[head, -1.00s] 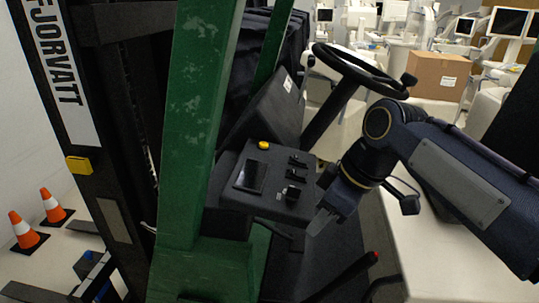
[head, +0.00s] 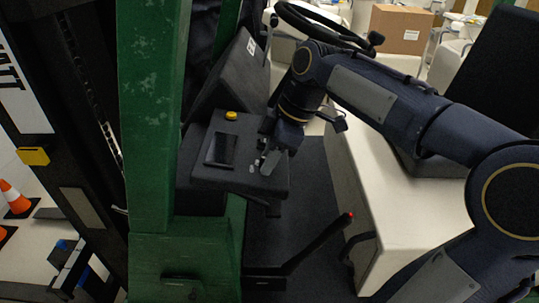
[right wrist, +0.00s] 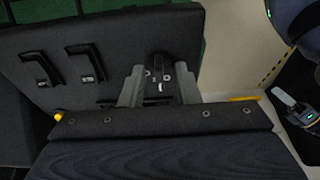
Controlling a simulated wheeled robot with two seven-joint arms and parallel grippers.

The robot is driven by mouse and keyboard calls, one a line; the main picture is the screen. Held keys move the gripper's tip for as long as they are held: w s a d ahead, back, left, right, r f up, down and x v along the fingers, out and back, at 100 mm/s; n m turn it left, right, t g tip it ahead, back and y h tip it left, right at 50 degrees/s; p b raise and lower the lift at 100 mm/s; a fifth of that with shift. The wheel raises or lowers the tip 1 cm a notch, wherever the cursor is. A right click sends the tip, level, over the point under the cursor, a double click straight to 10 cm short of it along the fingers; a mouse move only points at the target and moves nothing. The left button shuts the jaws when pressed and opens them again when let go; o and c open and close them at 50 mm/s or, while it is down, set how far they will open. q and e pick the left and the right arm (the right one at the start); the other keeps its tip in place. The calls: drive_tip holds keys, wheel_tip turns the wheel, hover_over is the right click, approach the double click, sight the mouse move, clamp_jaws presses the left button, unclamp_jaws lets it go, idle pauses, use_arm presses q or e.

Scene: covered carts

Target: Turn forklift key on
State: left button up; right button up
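The forklift's dark control panel (head: 240,184) carries a screen, a yellow button (head: 231,115) and small black switches. My right gripper (head: 268,160) is over the panel's right part in the head view and hides much of the switches there. Which way the knob is turned is hard to tell. My left gripper is not in view.
Two black levers or switches (right wrist: 84,64) stand beside the knob on the panel. The steering wheel (head: 325,22) is behind my right forearm. A green mast post (head: 150,110) stands left of the panel. A red-tipped lever (head: 322,244) rises below right.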

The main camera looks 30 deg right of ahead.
clamp_jaws()
drive_tip(key=shift+m, duration=0.4)
drive_tip(key=m, duration=0.4)
drive_tip(key=shift+a+m+t+h+p, duration=0.1)
drive_tip(key=shift+m+t+h+p, duration=0.2)
drive_tip(key=shift+m+p, duration=0.1)
drive_tip(key=m+h+p, duration=0.1)
drive_tip(key=m, duration=0.5)
drive_tip(key=shift+m, duration=0.3)
unclamp_jaws()
